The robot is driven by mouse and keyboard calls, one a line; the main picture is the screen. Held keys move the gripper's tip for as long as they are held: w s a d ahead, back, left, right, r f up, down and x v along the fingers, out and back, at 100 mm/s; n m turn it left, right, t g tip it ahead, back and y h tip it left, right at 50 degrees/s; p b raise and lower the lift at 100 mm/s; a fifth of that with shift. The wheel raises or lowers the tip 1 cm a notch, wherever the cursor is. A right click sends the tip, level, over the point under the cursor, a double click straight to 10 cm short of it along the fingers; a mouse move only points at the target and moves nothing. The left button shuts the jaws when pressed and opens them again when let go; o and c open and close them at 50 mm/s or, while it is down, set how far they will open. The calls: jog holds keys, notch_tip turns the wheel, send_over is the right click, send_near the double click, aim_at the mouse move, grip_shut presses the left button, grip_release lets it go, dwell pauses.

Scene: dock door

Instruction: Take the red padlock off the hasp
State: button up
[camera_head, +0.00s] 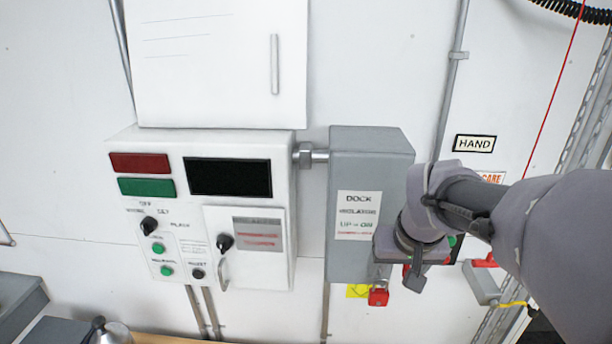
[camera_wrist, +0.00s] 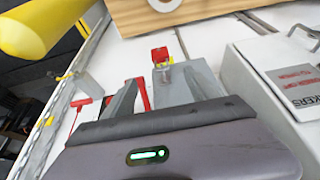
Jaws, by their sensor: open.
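The red padlock (camera_head: 378,296) hangs upright at the hasp (camera_head: 380,274), below the lower right of the grey dock isolator box (camera_head: 372,155). The padlock also shows in the wrist view (camera_wrist: 160,55), beyond the fingertips. My gripper (camera_wrist: 160,80) is open and empty, its two grey fingers apart, with the isolator box and a red bar (camera_wrist: 143,95) showing between them. In the head view my arm comes in from the right, and my wrist covers the box's lower right side. The fingers are mostly hidden there.
A white control panel (camera_head: 150,140) with a pull handle (camera_head: 223,272) stands left of the isolator. A red handle (camera_head: 485,261) is on the wall at right. In the wrist view, a yellow cylinder (camera_wrist: 35,30) and a wooden surface (camera_wrist: 210,12) lie at the edges.

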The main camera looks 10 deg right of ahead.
aim_at(380, 294)
jog(key=b+x, duration=0.1)
jog(key=x, duration=1.5)
jog(key=shift+a, duration=0.15)
jog(key=shift+s, duration=0.15)
jog(key=shift+c, duration=0.7)
grip_shut()
jog(key=shift+r+p, duration=0.35)
jog(key=shift+r, duration=0.4)
jog(key=s+a+b, duration=0.2)
jog(key=s, duration=1.1)
jog(key=shift+s+a+b, duration=0.4)
